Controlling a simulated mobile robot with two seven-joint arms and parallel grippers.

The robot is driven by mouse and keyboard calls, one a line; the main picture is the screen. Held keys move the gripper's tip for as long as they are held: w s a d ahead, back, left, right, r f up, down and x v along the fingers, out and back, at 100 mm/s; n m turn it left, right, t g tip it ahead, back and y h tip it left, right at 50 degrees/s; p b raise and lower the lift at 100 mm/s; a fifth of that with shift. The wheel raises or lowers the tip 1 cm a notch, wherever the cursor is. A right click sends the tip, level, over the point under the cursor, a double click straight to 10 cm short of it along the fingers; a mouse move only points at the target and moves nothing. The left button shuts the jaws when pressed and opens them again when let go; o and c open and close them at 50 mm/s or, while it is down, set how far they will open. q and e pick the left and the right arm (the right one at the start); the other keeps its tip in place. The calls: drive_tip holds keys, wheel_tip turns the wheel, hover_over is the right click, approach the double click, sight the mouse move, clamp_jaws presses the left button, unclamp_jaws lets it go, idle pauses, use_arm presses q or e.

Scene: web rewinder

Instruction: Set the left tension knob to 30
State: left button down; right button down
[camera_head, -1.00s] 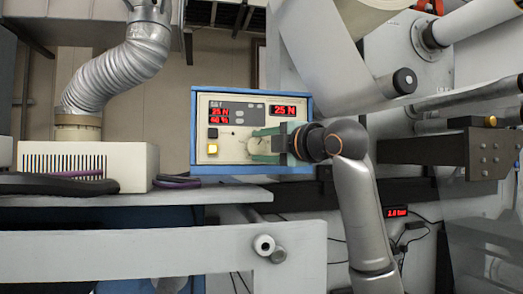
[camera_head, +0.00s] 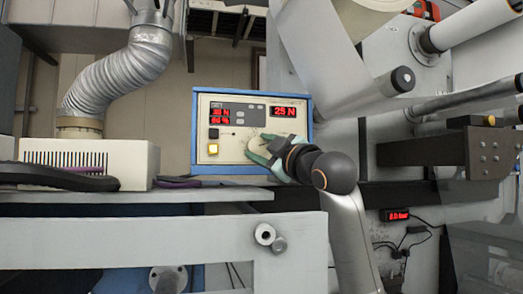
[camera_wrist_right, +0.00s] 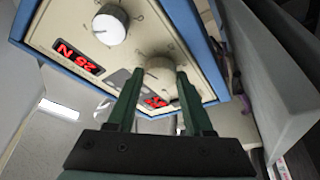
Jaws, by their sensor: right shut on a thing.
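The control box (camera_head: 205,165) has a cream face and a blue frame. My right gripper (camera_head: 262,152) has green fingers and is shut on the left tension knob, which shows pale between the fingertips in the right wrist view (camera_wrist_right: 158,66). The fingers tilt down to the right across the panel. A second white knob (camera_wrist_right: 110,25) stands free beside it in the wrist view and is hidden by my gripper in the head view. The small upper red display (camera_head: 219,112) seems to read 30 N, though blurred. The large display (camera_head: 284,111) reads 25 N. My left gripper is out of view.
A lit yellow button (camera_head: 212,149) sits at the panel's lower left. A vented cream box (camera_head: 90,158) with a silver hose (camera_head: 125,70) stands to the left. Rollers and a dark bracket (camera_head: 430,151) are at the right. A grey rail (camera_head: 140,240) crosses the front.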

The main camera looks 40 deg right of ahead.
drive_tip(key=shift+f, duration=0.1)
idle(0.4)
drive_tip(key=shift+c, duration=1.4)
unclamp_jaws()
drive_tip(key=shift+s, duration=0.1)
drive_tip(key=b+v, duration=0.3)
drive_tip(key=v, duration=0.9)
drive_tip(key=shift+s+a+f, duration=0.1)
drive_tip(key=shift+s, duration=0.05)
